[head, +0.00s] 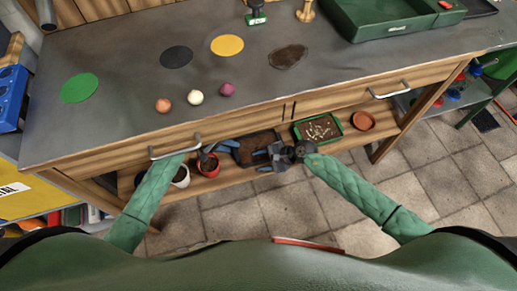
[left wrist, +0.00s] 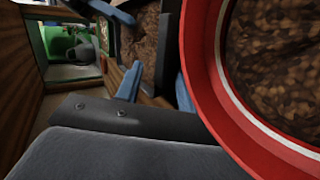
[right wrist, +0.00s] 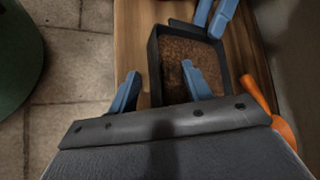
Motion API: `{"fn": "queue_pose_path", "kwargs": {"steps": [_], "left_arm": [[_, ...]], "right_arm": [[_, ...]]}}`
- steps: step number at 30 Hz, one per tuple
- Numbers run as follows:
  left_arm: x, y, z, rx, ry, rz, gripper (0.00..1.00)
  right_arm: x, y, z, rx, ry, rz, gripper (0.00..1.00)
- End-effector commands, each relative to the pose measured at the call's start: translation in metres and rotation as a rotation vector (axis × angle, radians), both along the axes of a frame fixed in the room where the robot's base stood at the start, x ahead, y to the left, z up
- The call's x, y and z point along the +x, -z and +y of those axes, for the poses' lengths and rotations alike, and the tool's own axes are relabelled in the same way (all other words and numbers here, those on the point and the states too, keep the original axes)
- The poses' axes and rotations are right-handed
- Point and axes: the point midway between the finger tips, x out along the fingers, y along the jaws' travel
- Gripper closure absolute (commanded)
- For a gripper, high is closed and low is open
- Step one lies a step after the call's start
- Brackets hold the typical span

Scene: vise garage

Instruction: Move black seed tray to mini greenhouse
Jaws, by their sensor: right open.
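The black seed tray (head: 258,138), filled with brown soil, lies on the low wooden shelf under the bench. In the right wrist view the tray (right wrist: 154,70) shows nearly whole. My right gripper (head: 264,158) is open at its near end, one finger outside the tray and the other over the soil. My left gripper (head: 222,146) is at the tray's other end with its fingers apart; both also show in the left wrist view (left wrist: 156,85). I cannot tell whether it touches the rim. A green box (head: 368,32), possibly the mini greenhouse, stands on the bench top at the right.
A red pot (head: 208,170) of soil is close beside my left gripper and fills the right of the left wrist view. A green tray (head: 338,122) and terracotta pot (head: 363,121) stand right of the seed tray. The bench drawers (head: 215,128) overhang the shelf.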

Motion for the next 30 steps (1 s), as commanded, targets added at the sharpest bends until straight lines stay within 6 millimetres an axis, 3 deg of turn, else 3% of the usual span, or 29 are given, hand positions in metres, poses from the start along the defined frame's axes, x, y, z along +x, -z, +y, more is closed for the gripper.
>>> {"fn": "queue_pose_path", "kwargs": {"steps": [5, 10, 12, 30], "left_arm": [[0.0001, -0.0001, 0.0002, 0.0, 0.0, 0.0, 0.64], [0.0, -0.0002, 0.0003, 0.0, 0.0, 0.0, 0.97], [0.0, -0.0002, 0.0002, 0.0, 0.0, 0.0, 1.0], [-0.0013, -0.0013, -0.001, -0.001, 0.003, 0.001, 1.0]], "right_arm": [[0.0, -0.0001, -0.0001, 0.0, 0.0, 0.0, 0.53], [-0.0001, 0.0, -0.0001, 0.0, 0.0, 0.0, 0.86], [-0.0002, 0.0003, -0.0002, 0.0, 0.0, 0.0, 1.0], [0.0, 0.0009, -0.0012, -0.003, 0.001, 0.001, 1.0]]}}
